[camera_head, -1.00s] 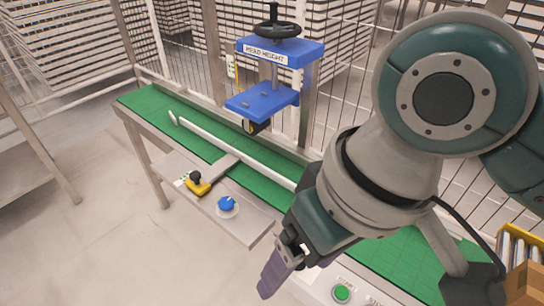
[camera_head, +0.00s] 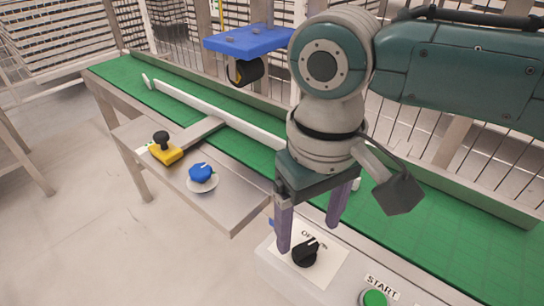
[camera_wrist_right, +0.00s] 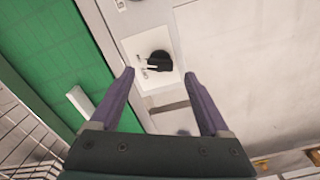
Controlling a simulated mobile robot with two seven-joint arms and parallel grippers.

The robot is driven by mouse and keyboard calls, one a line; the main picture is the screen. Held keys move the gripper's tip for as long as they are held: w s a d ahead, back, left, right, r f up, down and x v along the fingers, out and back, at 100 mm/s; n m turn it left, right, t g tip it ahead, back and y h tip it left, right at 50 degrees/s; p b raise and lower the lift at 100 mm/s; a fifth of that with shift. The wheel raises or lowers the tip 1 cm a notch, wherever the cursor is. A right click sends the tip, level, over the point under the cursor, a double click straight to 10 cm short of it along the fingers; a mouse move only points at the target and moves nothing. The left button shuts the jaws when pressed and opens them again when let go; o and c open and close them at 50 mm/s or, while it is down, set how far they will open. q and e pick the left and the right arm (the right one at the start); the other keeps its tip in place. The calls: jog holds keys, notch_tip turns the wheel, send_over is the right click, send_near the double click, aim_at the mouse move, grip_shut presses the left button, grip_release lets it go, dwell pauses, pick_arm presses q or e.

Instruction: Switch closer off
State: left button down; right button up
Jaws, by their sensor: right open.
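A black rotary switch (camera_head: 306,252) sits on a white label plate marked with OFF and ON on the light control panel (camera_head: 275,268). It also shows in the right wrist view (camera_wrist_right: 158,62), ahead of and between the fingertips. My right gripper (camera_head: 310,236) is open and empty, its two purple fingers pointing down and spread. The near finger ends just left of the switch in the head view, and the other finger is behind it. I cannot tell whether a finger touches the switch. My left gripper is not in view.
A green START button (camera_head: 373,299) is on the same panel. A side shelf holds a blue knob (camera_head: 202,173) and a yellow base with a black knob (camera_head: 166,150). The green conveyor (camera_head: 410,222) runs behind, with a white guide rail and a blue plate (camera_head: 240,41) above.

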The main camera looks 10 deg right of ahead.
aim_at(306, 246)
jog(key=shift+f+b, duration=0.55)
jog(key=shift+f, duration=1.45)
grip_shut()
